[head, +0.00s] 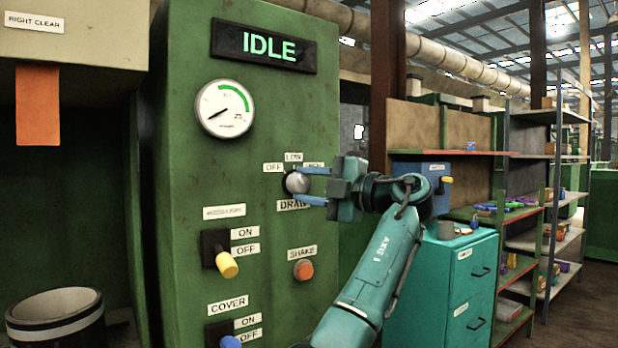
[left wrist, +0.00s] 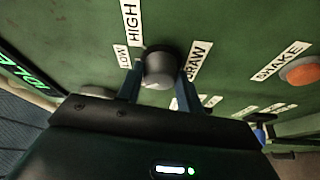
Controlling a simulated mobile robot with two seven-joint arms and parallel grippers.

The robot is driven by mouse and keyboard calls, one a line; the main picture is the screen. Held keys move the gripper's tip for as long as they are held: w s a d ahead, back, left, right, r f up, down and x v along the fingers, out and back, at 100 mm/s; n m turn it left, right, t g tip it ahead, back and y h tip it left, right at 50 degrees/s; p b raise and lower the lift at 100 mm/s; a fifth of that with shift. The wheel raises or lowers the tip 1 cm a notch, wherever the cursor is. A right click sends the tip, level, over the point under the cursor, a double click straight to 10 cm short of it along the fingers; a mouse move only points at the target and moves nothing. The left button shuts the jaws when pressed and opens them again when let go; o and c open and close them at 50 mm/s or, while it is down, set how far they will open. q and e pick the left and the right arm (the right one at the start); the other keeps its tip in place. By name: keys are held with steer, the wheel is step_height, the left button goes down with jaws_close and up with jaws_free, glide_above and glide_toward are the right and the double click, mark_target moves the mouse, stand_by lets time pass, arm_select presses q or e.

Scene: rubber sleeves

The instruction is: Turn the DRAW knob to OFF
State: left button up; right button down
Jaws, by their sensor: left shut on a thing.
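The DRAW knob (head: 297,182) is a round grey knob on the green control panel (head: 185,120). Its label OFF (head: 273,167) is at the left, LOW (head: 293,157) above, and HIGH at the right, partly hidden behind my gripper. The DRAW label (head: 292,205) is below. My left gripper (head: 301,184) is shut on the knob, one finger above and one below in the head view. In the left wrist view the knob (left wrist: 160,67) sits between both fingers. I cannot tell which label the knob points at. My right gripper is not in view.
An IDLE display (head: 264,46) and a gauge (head: 226,108) are above. A yellow-handled lever (head: 227,264), a blue-handled COVER lever (head: 230,341) and an orange SHAKE button (head: 303,269) are below. A teal cabinet (head: 468,280) and shelves stand at the right.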

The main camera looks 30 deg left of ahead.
arm_select(q)
steer(key=shift+r+n, duration=0.1)
steer(key=shift+n, duration=0.2)
steer(key=shift+n+h+p, duration=0.3)
steer(key=shift+n+p, duration=0.05)
steer(key=shift+n, duration=0.15)
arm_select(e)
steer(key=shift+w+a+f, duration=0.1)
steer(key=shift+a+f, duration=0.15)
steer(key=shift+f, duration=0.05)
arm_select(q)
steer(key=o, duration=1)
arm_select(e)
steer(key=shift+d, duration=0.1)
